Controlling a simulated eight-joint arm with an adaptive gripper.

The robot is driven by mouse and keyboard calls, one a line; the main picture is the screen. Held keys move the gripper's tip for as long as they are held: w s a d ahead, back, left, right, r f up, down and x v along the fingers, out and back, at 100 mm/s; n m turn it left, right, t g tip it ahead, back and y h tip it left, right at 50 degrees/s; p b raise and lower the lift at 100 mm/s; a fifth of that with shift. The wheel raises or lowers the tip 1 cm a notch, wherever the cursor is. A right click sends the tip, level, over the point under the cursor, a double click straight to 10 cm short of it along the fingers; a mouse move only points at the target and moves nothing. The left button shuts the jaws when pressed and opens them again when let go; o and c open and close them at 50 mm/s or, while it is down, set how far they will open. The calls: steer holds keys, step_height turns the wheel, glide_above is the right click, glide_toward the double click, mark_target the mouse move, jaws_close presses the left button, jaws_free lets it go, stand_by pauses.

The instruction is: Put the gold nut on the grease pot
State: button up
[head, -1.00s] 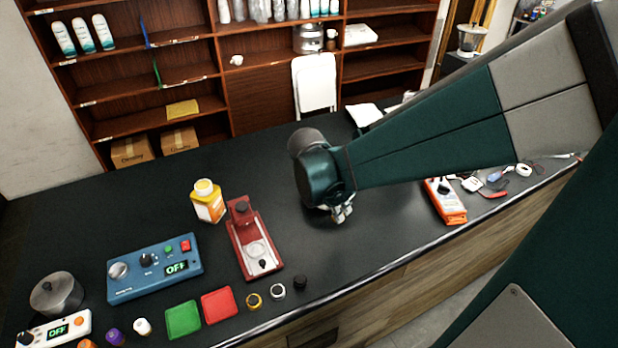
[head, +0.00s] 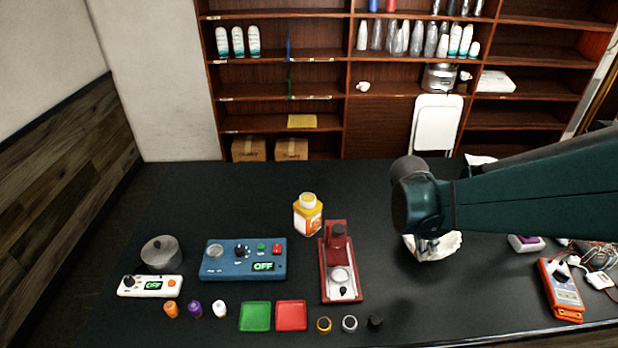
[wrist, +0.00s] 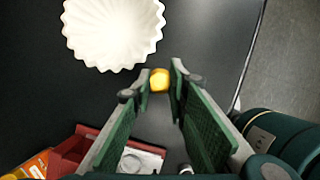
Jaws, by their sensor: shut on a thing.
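My gripper (wrist: 159,82) is shut on a small gold piece (wrist: 159,79), which I take for the gold nut, at its fingertips. In the head view my gripper (head: 427,246) is right of the red device, in front of a white fluted dish (head: 447,246), and hides part of it. The nut cannot be made out there. In the wrist view the dish (wrist: 112,35) lies beyond the fingertips, apart from the nut.
The red device (head: 327,272) and yellow bottle (head: 308,216) stand left of my gripper. Farther left are a blue unit (head: 225,262), a grey metal pot (head: 161,250), and green and red trays (head: 291,315). An orange meter (head: 560,290) lies right. The black table (head: 420,305) is clear before the gripper.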

steer(key=w+a+r+n+p, duration=0.1)
steer(key=w+a+r, duration=0.3)
steer(key=w+a, duration=0.4)
steer(key=w+a+r+n+t+p, duration=0.1)
steer(key=w+a+r, duration=0.3)
steer(key=w+a, duration=0.4)
steer(key=w+a+r+n+p, duration=0.2)
steer(key=w+a, duration=0.5)
steer(key=a, duration=0.9)
step_height(320, 180, up, 3)
steer(key=shift+w+f+t+y+p, duration=0.15)
steer(key=shift+w+t+y+p, duration=0.2)
steer(key=shift+p, duration=0.3)
steer(key=shift+f, duration=0.1)
glide_above(311, 196)
steer(key=s+a, duration=0.1)
steer(key=a, duration=0.1)
steer(key=shift+s+d+f, duration=0.1)
steer(key=shift+d+f, duration=0.05)
steer(key=shift+f, duration=1.3)
steer(key=shift+d+f, duration=0.1)
steer(key=shift+f, duration=1.3)
steer(key=shift+f, duration=2.05)
steer(key=shift+f, duration=0.2)
